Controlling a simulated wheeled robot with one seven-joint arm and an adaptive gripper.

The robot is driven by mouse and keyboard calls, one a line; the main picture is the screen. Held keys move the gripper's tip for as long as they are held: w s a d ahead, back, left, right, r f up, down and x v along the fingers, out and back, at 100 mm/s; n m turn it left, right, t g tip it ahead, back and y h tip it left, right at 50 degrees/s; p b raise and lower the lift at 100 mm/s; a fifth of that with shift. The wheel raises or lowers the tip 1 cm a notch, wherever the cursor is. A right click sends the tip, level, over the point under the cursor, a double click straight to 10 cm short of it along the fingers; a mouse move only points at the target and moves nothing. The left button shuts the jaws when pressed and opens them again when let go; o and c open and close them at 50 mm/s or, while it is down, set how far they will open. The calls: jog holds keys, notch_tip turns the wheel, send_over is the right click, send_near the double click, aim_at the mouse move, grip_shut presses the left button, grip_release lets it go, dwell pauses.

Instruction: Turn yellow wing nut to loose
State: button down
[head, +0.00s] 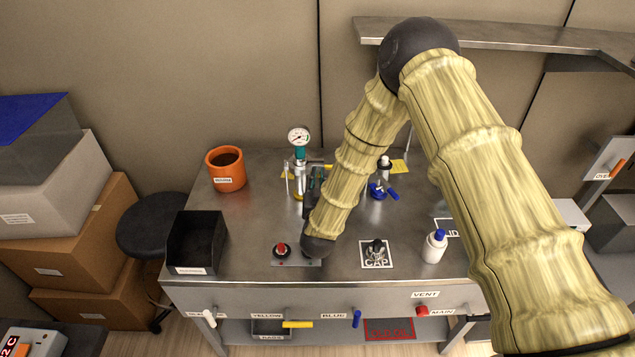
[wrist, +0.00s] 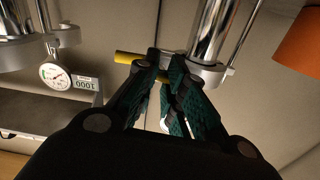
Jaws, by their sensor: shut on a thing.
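The yellow wing nut (wrist: 128,57) shows in the wrist view as a yellow bar sticking out to the left of my fingertips. It sits beside a shiny metal post (wrist: 209,35) with a thin rod next to it. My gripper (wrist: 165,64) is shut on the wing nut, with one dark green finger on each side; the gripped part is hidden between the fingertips. In the head view my gripper (head: 314,178) is at the back of the metal table, mostly hidden behind my arm, and a small yellow piece (head: 328,167) shows beside it.
A pressure gauge (head: 298,137) stands just left of my gripper. A blue wing nut (head: 378,191) is to the right. An orange pot (head: 226,169), a black bin (head: 196,241) and a white bottle (head: 434,246) stand on the table. A shelf (head: 500,36) hangs above.

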jog(key=shift+m, duration=0.4)
jog(key=c, duration=0.9)
grip_release()
jog(key=shift+o, duration=0.2)
jog(key=s, duration=1.2)
jog(key=shift+a, duration=0.1)
